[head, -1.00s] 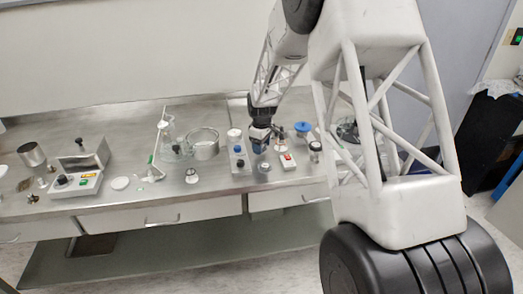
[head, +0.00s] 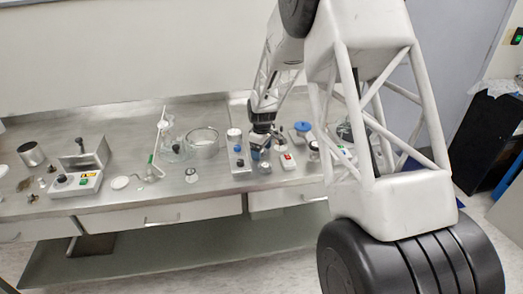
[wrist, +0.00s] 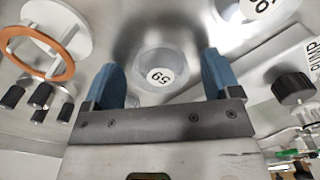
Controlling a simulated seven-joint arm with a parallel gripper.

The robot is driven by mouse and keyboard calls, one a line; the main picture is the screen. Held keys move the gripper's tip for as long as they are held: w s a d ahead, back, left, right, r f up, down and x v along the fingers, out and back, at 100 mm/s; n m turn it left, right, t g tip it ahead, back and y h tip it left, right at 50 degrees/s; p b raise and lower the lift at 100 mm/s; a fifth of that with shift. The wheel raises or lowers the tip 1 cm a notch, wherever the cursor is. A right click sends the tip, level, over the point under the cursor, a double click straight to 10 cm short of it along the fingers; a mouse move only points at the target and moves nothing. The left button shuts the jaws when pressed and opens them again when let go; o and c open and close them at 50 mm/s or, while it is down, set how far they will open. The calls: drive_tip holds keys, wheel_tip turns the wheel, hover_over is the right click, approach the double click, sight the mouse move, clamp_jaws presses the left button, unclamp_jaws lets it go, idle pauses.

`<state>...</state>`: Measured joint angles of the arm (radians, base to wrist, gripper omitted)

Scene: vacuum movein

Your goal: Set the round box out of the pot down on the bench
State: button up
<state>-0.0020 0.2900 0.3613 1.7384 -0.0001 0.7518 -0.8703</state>
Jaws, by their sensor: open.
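My gripper (head: 260,148) is open over the middle of the bench. In the wrist view its two blue fingers (wrist: 161,64) stand apart with nothing between their pads. A small round thing just in front of the gripper in the head view (head: 264,167) looks like this box. A wide round pot (head: 203,147) stands on the bench left of the gripper. What lies inside the pot is not clear.
A block with blue and black knobs (head: 240,163) stands close left of the gripper. A small white box with a red button (head: 287,161) is close right. Bare bench lies along the front edge (head: 225,184).

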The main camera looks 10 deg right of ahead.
sight(262, 152)
drive_tip(key=shift+r, duration=0.15)
wheel_tip(262, 152, up, 12)
idle(0.8)
idle(0.5)
drive_tip(key=s+r+m, duration=0.2)
drive_tip(key=s+r, duration=0.3)
drive_tip(key=s, duration=0.3)
drive_tip(key=s+r+m+t, duration=0.1)
drive_tip(key=s+r, duration=0.3)
drive_tip(key=s, duration=0.5)
drive_tip(key=s+r+m, duration=0.2)
drive_tip(key=s+r, duration=0.3)
drive_tip(key=s, duration=0.3)
drive_tip(key=s+f+m+t, duration=0.1)
drive_tip(key=s+m, duration=0.4)
drive_tip(key=s, duration=2)
drive_tip(key=shift+s+d+t, duration=0.3)
drive_tip(key=shift+s, duration=0.05)
